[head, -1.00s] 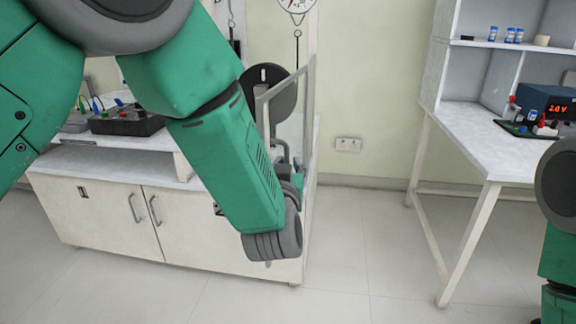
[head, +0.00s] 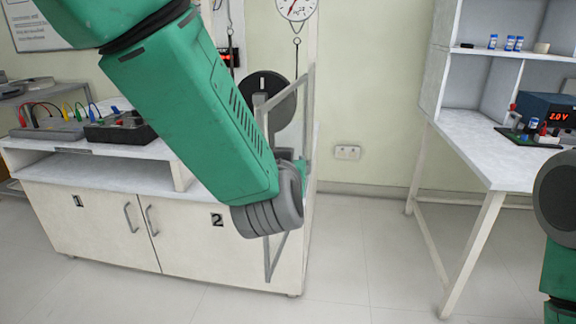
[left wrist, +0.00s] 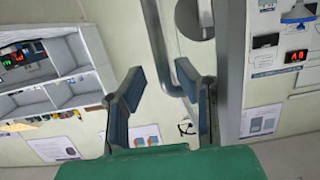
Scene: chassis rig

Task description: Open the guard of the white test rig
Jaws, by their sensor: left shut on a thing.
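The white test rig's guard is a grey-framed panel (head: 268,262) standing at the right end of the white cabinet in the head view. A round dark disc (head: 268,88) shows behind its top. My left arm hangs across the guard, and its wrist hides the gripper there. In the left wrist view my left gripper (left wrist: 160,75) has blue-padded fingers around a grey curved handle bar (left wrist: 158,40); the bar lies closer to the right finger.
The white cabinet (head: 95,225) carries a black box (head: 120,130) with coloured leads. A hanging dial scale (head: 296,8) is above the rig. A white bench (head: 470,150) with a power supply (head: 550,108) stands right. The floor between is clear.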

